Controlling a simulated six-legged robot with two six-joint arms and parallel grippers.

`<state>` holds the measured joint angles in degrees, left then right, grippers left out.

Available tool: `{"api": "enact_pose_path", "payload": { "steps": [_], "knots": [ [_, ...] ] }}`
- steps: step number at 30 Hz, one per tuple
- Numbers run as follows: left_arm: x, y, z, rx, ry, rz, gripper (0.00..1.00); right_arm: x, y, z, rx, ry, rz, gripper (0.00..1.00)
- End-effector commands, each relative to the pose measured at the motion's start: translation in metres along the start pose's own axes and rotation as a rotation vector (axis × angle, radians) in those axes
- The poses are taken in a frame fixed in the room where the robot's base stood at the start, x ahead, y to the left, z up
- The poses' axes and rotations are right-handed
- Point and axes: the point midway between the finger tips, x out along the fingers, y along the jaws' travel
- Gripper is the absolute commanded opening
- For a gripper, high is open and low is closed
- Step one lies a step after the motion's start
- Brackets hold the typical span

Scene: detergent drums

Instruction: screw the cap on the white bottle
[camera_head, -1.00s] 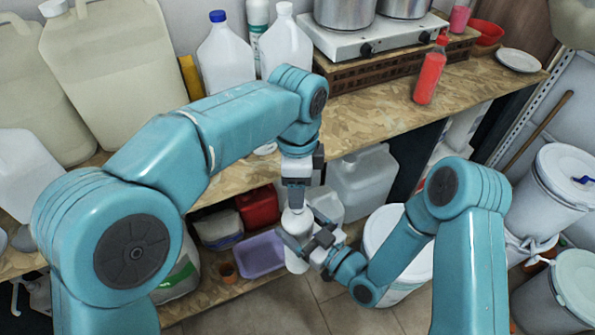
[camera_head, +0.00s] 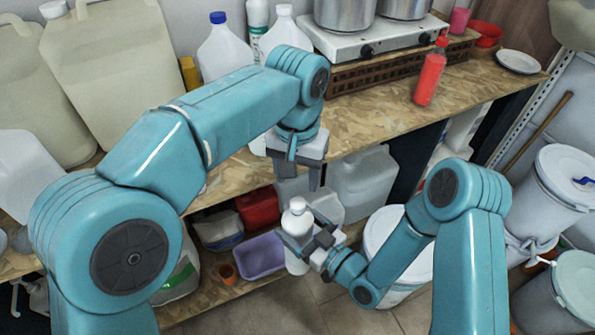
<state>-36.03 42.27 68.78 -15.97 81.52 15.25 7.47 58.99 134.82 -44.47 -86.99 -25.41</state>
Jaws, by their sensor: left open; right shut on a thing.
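The white bottle (camera_head: 296,218) is upright in the middle of the view, in front of the lower shelf. Its white cap (camera_head: 297,204) sits on top of the neck; I cannot tell how tight it is. My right gripper (camera_head: 296,241) is shut around the bottle's body from the right. My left gripper (camera_head: 306,175) is open above the bottle, apart from the cap, with its fingers pointing down and nothing between them.
The wooden worktop (camera_head: 380,120) behind holds a red bottle (camera_head: 430,75), a stove (camera_head: 375,42) and large jugs (camera_head: 224,48). Below are a purple bin (camera_head: 262,256), a whitish canister (camera_head: 364,180) and a white bucket (camera_head: 385,228). Floor shows at the bottom middle.

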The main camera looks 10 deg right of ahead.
Motion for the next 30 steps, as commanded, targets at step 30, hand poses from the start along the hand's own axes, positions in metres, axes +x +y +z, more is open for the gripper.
{"api": "enact_pose_path", "payload": {
  "steps": [30],
  "knots": [
    [0.080,0.000,0.000,0.002,-0.001,0.000,0.50,0.000,0.000,-0.001,-0.001,0.003,0.000,0.00]
  ]
}}
